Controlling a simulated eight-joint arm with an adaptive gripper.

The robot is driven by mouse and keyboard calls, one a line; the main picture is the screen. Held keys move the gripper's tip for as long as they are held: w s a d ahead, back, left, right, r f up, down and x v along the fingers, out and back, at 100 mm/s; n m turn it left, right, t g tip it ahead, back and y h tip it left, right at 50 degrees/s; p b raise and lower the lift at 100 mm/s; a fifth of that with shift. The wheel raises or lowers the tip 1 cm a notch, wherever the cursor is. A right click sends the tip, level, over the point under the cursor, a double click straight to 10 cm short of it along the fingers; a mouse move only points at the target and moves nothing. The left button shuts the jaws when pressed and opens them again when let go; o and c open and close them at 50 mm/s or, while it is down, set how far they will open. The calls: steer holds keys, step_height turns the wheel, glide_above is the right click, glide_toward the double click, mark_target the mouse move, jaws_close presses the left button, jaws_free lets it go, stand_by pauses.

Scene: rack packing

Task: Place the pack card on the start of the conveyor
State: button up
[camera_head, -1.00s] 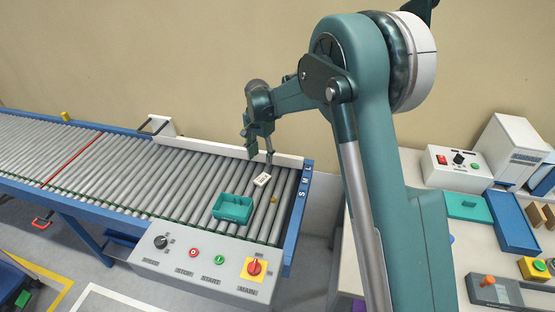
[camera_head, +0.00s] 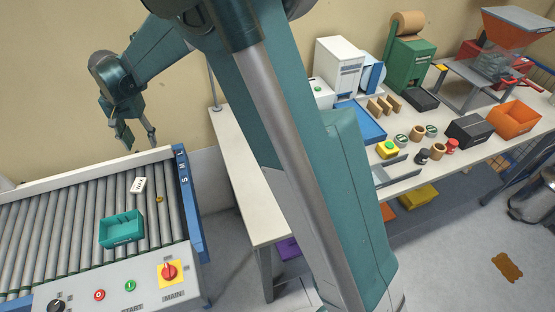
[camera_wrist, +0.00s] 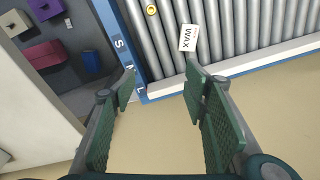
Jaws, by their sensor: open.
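The pack card (camera_head: 139,185) is a small white card with dark lettering, lying on the conveyor rollers near their right end. In the wrist view the card (camera_wrist: 189,38) reads "WAX" and lies just beyond the right finger, not between the fingers. My gripper (camera_head: 134,138) is open and empty, above and behind the card near the conveyor's back rail. In the wrist view my gripper (camera_wrist: 160,82) has its green fingers wide apart. The conveyor (camera_head: 60,215) has grey rollers and a blue end plate marked with letters.
A teal bin (camera_head: 122,229) and a small brass-coloured piece (camera_head: 158,199) sit on the rollers near the card. A control panel (camera_head: 120,290) runs along the conveyor's front. A worktable (camera_head: 240,165) with a blue tray (camera_head: 362,122), jars and machines stands to the right.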

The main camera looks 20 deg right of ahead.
steer(key=s+d+r+n+t, duration=0.1)
steer(key=s+d+r, duration=0.4)
steer(key=d, duration=0.4)
steer(key=s+d+r+t, duration=0.1)
steer(key=s+d+r, duration=0.4)
steer(key=d, duration=0.3)
steer(key=s+d+r+n+t, duration=0.1)
steer(key=s+d+r, duration=0.5)
steer(key=d, duration=0.3)
steer(key=s+d+f+n+t, duration=0.1)
steer(key=s+d+f, duration=0.1)
steer(key=s+d, duration=0.5)
steer(key=s+d+f+t, duration=0.2)
steer(key=s+d, duration=0.6)
steer(key=s, duration=0.6)
steer(key=shift+n, duration=0.4)
steer(key=shift+s+d, duration=0.1)
